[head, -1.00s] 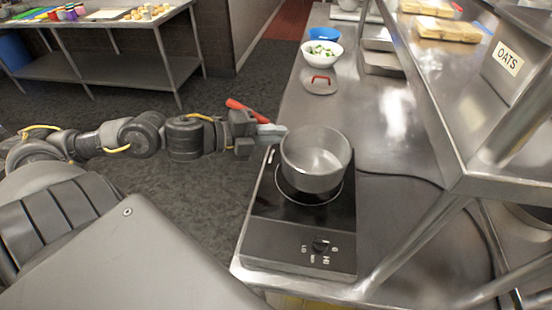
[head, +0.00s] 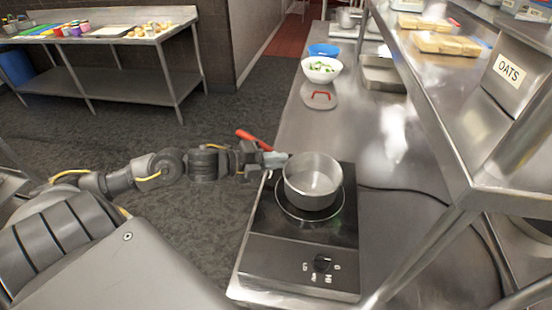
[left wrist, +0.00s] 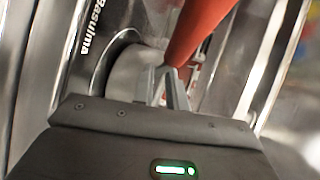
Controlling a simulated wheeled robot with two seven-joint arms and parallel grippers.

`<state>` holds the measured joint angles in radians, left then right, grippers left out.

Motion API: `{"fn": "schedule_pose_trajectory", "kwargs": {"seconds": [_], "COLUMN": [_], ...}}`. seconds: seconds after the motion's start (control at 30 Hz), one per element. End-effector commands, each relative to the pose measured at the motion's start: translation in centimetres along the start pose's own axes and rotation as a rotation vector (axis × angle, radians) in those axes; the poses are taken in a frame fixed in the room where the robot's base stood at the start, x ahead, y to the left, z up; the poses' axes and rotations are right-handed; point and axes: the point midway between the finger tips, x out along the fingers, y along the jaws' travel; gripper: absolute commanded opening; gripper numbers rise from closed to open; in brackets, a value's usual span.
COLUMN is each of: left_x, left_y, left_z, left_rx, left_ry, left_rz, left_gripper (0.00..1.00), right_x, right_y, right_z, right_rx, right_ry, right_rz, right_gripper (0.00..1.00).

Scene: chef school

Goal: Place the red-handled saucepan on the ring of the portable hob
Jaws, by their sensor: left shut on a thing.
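The saucepan (head: 313,183) is grey metal, and its red handle (head: 254,138) points to the upper left in the head view. The pan is over the ring (head: 335,212) of the black portable hob (head: 290,250), nearly centred on it. I cannot tell whether its base touches the glass. My left gripper (head: 272,159) is shut on the handle near the pan wall. In the left wrist view the red handle (left wrist: 199,30) rises from between the fingers (left wrist: 172,88), with the blurred pan (left wrist: 133,75) beyond. My right gripper is not in view.
A lid with a red grip (head: 319,97), a white bowl of green pieces (head: 321,70) and a blue bowl (head: 323,50) stand farther back on the steel counter. A steel shelf with an OATS bin (head: 500,85) overhangs the right. A black cable (head: 405,190) runs right from the hob.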

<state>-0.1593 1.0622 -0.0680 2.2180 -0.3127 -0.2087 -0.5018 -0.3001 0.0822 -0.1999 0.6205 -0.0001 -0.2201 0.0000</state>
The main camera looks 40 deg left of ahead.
Motion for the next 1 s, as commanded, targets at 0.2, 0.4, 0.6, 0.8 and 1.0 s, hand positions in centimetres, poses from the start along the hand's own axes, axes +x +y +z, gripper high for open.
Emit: {"fn": "schedule_pose_trajectory", "kwargs": {"seconds": [0.2, 0.4, 0.6, 0.8, 1.0], "left_x": [0.0, 0.1, 0.1, 0.1, -0.9], "left_y": [0.0, 0.3, 0.3, 0.2, 0.4], "left_z": [0.0, 0.0, 0.0, 0.0, 0.1], "left_rx": [0.001, 0.001, 0.001, 0.001, 0.0], "left_ry": [0.0, 0.0, 0.0, 0.0, -0.003], "left_rz": [-0.003, 0.0, 0.0, 0.0, 0.003], "left_gripper": [0.0, 0.21, 0.36, 0.36, 0.36], "right_x": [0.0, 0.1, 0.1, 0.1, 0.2], "right_y": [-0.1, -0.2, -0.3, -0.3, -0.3], "right_z": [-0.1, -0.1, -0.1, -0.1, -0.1], "right_rx": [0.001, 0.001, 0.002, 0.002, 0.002], "right_ry": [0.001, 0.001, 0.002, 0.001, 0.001], "right_rz": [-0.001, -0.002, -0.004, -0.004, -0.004], "right_gripper": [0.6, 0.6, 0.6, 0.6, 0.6]}}
